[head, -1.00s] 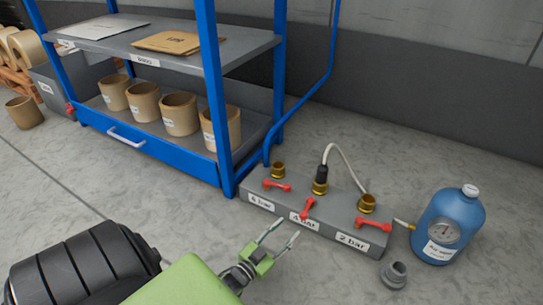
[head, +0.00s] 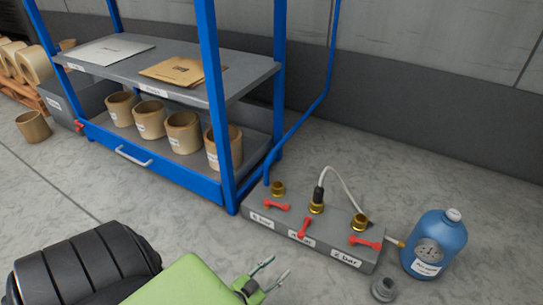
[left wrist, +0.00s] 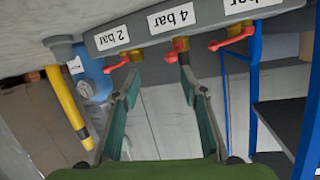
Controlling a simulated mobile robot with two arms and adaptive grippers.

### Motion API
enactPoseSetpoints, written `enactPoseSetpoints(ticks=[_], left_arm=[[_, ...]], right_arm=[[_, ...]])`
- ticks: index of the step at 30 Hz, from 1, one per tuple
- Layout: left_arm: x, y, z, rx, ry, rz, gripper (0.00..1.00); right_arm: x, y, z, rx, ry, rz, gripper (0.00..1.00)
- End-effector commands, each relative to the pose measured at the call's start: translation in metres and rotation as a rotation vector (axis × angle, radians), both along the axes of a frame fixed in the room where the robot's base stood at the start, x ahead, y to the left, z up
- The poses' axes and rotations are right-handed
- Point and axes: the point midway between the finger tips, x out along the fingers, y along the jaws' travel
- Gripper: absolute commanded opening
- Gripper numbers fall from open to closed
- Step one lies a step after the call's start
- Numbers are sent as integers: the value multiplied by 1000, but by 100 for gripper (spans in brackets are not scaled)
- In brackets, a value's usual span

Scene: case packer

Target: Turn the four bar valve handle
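The four bar valve handle (head: 303,228) is a red lever on the middle valve of a grey manifold block (head: 330,234). It points towards the front, over the 4 bar label. In the left wrist view the same handle (left wrist: 177,49) appears upside down, beyond the fingertips and closer to the right-hand finger. My left gripper (head: 279,265) is open and empty, in front of the block and apart from the handle. Its two spread fingers also show in the left wrist view (left wrist: 159,83). My right gripper is not in view.
Red handles of the 6 bar (head: 276,206) and 2 bar (head: 366,243) valves flank it, both lying along the block. A white hose (head: 339,178) arches above. A blue-framed shelf (head: 225,105) stands left.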

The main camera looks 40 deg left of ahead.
Motion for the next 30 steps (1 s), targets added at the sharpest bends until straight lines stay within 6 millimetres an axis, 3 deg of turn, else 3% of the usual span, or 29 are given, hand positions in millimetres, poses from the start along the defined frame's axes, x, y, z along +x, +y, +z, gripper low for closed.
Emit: enactPoseSetpoints(ticks=[1,18,30], left_arm=[[-3,-3,8,-2,20,-1,39],[-41,-28,25,-21,225,-10,39],[-61,-40,30,-26,320,-17,39]], right_arm=[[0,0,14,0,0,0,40],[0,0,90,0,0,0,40],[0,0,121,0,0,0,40]])
